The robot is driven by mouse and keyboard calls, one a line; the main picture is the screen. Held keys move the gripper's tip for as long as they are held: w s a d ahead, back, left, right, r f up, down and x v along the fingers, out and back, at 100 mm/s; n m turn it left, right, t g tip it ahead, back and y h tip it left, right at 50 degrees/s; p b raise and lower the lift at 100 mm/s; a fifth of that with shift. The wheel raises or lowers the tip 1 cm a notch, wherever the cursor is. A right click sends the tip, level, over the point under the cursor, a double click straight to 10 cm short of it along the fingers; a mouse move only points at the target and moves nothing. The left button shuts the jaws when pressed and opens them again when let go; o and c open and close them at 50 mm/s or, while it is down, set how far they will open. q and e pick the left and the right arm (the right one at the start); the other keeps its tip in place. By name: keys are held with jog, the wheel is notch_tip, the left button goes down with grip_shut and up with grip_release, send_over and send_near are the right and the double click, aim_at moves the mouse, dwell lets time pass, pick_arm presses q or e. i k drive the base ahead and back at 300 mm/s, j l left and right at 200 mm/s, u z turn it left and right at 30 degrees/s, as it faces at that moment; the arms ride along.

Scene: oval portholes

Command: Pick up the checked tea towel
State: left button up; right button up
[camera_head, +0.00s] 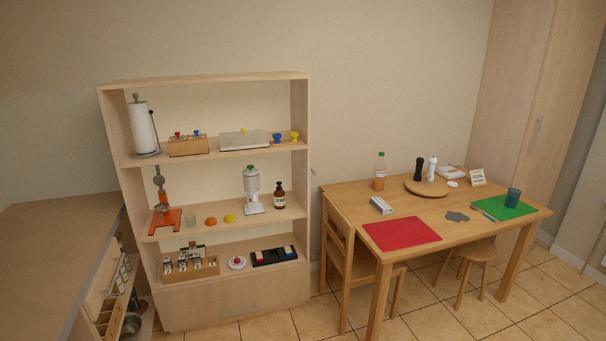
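I cannot make out a check pattern on anything in the head view. A small, flat, dark grey thing (457,217) with an uneven outline lies on the wooden table (350,193), between the red mat and the green mat. It may be a cloth, but it is too small to tell. Neither of my grippers is in view.
The table bears a red mat (402,233), a green mat (516,209) with a blue cup (513,197), a bottle (380,172) and a round board (412,187). A chair (346,262) and a stool (477,252) stand close. A loaded shelf unit (302,180) stands left.

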aim_at(380, 205)
jog(key=i+z, duration=0.1)
jog(key=i, duration=0.75)
jog(key=i+j, duration=0.15)
jog(key=i, duration=0.65)
jog(key=i+l+z, duration=0.1)
jog(key=i, duration=0.65)
jog(key=i+l+z, duration=0.1)
jog(key=i, duration=0.65)
jog(key=i+u, duration=0.25)
jog(key=k+l, duration=0.05)
jog(key=k, duration=0.05)
